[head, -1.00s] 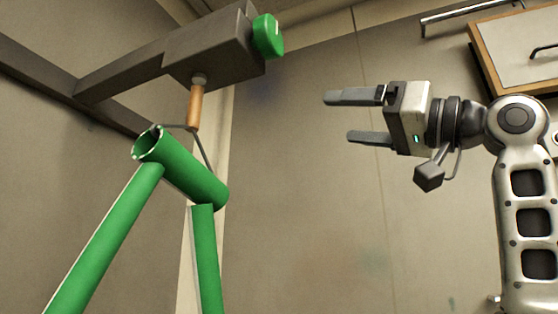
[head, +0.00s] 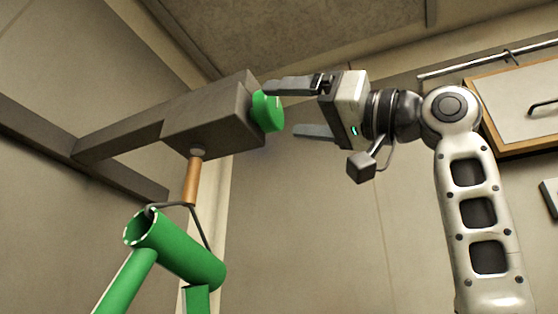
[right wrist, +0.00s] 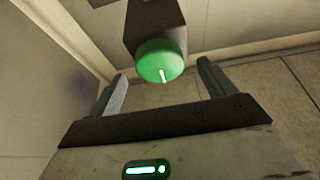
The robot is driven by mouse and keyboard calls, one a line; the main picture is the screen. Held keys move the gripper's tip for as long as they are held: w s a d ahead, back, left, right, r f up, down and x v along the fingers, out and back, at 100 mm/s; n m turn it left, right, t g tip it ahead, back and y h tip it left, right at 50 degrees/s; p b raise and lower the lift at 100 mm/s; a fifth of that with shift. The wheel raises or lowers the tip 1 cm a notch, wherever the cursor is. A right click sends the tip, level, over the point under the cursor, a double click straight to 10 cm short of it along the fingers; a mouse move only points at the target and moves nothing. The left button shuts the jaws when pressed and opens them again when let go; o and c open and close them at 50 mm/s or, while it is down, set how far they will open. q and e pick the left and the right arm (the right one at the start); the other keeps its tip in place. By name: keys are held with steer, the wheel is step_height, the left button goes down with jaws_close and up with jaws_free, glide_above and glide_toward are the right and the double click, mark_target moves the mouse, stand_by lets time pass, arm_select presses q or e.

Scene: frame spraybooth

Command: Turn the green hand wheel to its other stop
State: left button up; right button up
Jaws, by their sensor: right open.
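The green hand wheel (head: 267,111) sits on the right end face of a dark grey box (head: 212,118). In the right wrist view the wheel (right wrist: 160,61) shows face on, with a white mark low on its face, slightly right of centre. My right gripper (head: 281,110) is open and empty, its fingers pointing left at the wheel. In the right wrist view its fingers (right wrist: 162,88) stand to either side below the wheel. I cannot tell whether a finger touches the wheel. My left gripper is not in view.
A green bicycle frame (head: 185,255) hangs below the box from a hook with an orange-brown shank (head: 192,180). A grey beam (head: 120,140) carries the box from the left. A wood-edged white panel (head: 515,95) and a rail (head: 490,62) are at the right. Open space lies below my right gripper.

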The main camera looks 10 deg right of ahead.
mark_target(276, 111)
steer(key=shift+p+x, duration=0.3)
steer(key=shift+x, duration=0.95)
steer(key=shift+w+a+r, duration=0.1)
steer(key=shift+w+a, duration=0.1)
steer(key=shift+a, duration=0.05)
steer(key=c, duration=0.9)
steer(key=shift+c, duration=0.2)
steer(key=shift+m, duration=0.3)
